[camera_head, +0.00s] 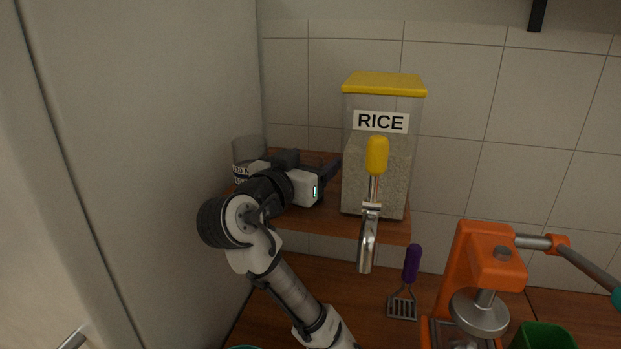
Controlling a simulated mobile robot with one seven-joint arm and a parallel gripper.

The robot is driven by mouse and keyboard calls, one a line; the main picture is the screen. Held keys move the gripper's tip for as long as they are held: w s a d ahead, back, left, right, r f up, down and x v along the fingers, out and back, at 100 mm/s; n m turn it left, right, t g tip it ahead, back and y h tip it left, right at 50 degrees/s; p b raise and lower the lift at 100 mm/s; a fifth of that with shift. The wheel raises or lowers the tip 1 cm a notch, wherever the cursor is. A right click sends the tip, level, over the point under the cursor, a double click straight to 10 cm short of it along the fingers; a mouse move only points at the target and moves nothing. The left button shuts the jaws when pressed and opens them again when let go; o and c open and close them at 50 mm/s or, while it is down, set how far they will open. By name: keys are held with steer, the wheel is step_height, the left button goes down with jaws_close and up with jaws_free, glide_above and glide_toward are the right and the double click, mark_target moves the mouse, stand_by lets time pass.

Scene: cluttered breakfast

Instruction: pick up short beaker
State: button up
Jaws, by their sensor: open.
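A clear greyish cylindrical vessel (248,147) with a white printed label stands at the left end of the wooden shelf, near the grey wall. My gripper (332,168) is over the shelf, right of this vessel and just left of the rice dispenser. Its dark fingers are open and point to the right and back. I cannot tell what is between the fingers, and no other beaker is clearly visible.
The rice dispenser (379,174) with a yellow lid and handle stands on the shelf (335,220). Below are a purple-handled spatula (411,266), an orange press (484,260) and a green container (541,336). A grey wall (150,150) closes the left side.

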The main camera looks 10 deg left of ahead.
steer(key=shift+s, duration=0.15)
steer(key=shift+c, duration=0.3)
steer(key=c, duration=0.7)
step_height(320, 180, up, 20)
steer(key=b, duration=0.3)
stand_by(1.5)
